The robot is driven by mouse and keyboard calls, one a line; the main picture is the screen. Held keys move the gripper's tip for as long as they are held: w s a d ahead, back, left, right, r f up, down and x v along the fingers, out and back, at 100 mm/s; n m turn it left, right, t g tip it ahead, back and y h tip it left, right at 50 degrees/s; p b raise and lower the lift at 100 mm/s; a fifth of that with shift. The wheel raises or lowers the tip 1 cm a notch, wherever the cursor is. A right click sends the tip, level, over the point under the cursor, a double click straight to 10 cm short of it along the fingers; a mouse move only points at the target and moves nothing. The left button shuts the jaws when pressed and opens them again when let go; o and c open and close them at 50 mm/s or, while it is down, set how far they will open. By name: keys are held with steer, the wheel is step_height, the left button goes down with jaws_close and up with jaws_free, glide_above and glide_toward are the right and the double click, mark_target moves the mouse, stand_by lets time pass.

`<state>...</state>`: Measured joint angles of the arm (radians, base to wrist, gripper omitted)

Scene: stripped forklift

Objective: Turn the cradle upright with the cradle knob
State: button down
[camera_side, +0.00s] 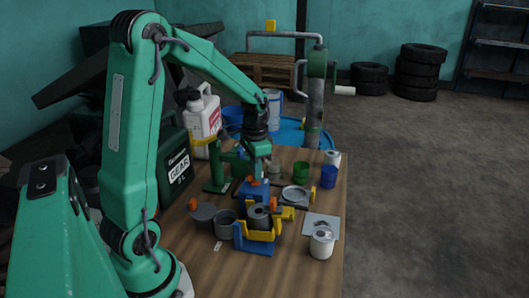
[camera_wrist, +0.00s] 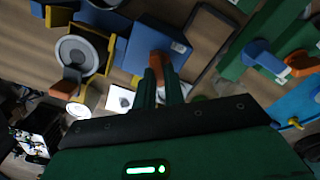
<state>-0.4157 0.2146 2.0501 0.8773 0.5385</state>
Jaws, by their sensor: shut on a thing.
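My gripper (camera_side: 256,178) points down at the middle of the bench, its jaws closed on an orange knob on a blue block (camera_side: 252,192). In the wrist view my fingertips (camera_wrist: 161,75) meet that orange knob (camera_wrist: 163,62), and the blue block (camera_wrist: 150,43) lies under it. Nearer the side camera, a yellow cradle (camera_side: 270,236) sits in a blue stand (camera_side: 254,247) and holds a dark grey cylinder (camera_side: 259,214).
Grey cups (camera_side: 226,222) stand left of the cradle. A green stand (camera_side: 217,176) and a gear-oil can (camera_side: 176,168) are at the left.

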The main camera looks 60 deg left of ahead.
steer(key=shift+r+m, duration=0.1)
steer(key=shift+m, duration=0.4)
steer(key=c, duration=1.5)
jaws_free()
steer(key=shift+r, duration=3.85)
steer(key=shift+d, duration=0.1)
